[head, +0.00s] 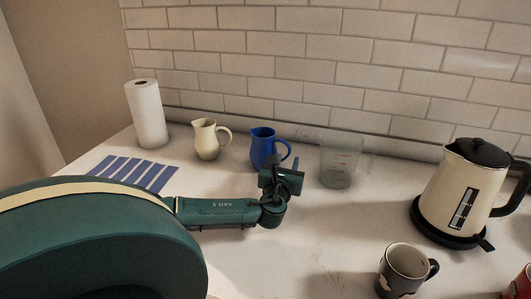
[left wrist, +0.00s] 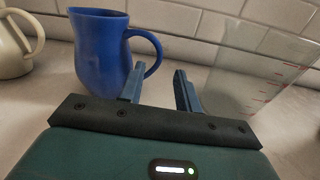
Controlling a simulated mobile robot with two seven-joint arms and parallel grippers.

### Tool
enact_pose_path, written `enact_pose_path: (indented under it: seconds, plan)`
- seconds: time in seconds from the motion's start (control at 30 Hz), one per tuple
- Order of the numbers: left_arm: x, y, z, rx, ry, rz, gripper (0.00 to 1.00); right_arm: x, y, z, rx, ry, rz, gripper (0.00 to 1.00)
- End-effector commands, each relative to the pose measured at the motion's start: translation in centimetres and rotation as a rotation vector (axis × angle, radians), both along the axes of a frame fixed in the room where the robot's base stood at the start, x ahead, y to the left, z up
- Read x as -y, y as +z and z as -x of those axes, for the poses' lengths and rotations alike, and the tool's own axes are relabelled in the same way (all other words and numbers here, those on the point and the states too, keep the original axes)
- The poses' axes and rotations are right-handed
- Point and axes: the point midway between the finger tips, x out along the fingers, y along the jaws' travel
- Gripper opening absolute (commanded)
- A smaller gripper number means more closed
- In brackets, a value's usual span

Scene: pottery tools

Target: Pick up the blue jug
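The blue jug (head: 263,146) stands upright on the counter, with its handle to the right. In the left wrist view the jug (left wrist: 101,50) fills the upper left and its handle (left wrist: 148,50) curves toward the fingers. My left gripper (head: 283,165) is just in front of the jug, at its handle side. In the left wrist view its two fingers (left wrist: 160,88) are apart with nothing seen between them. The left finger overlaps the jug's lower right side; I cannot tell whether it touches. My right gripper is in neither view.
A cream jug (head: 207,139) stands left of the blue jug and a clear measuring cup (head: 340,161) stands close on the right. A paper roll (head: 148,114), striped cloth (head: 131,173), kettle (head: 463,190) and dark mug (head: 403,270) are farther off. The front middle counter is clear.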

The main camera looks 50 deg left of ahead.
Motion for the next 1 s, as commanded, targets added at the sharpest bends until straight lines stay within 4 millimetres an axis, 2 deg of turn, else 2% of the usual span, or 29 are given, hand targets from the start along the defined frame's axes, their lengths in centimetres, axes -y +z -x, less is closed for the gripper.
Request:
enact_pose_path:
  seconds: [0.17,0.43,0.77,1.0]
  plan:
    - [-0.8,0.1,-1.0,0.001,0.001,0.001,0.34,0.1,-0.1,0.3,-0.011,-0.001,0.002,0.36]
    - [-2.9,0.0,-3.9,0.0,0.002,0.002,0.34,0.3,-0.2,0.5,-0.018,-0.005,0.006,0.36]
    - [-3.2,-0.1,-4.5,-0.001,-0.001,0.002,0.34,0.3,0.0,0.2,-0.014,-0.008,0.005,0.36]
    - [-3.3,-0.1,-4.5,-0.001,-0.001,0.002,0.14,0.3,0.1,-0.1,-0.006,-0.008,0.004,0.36]
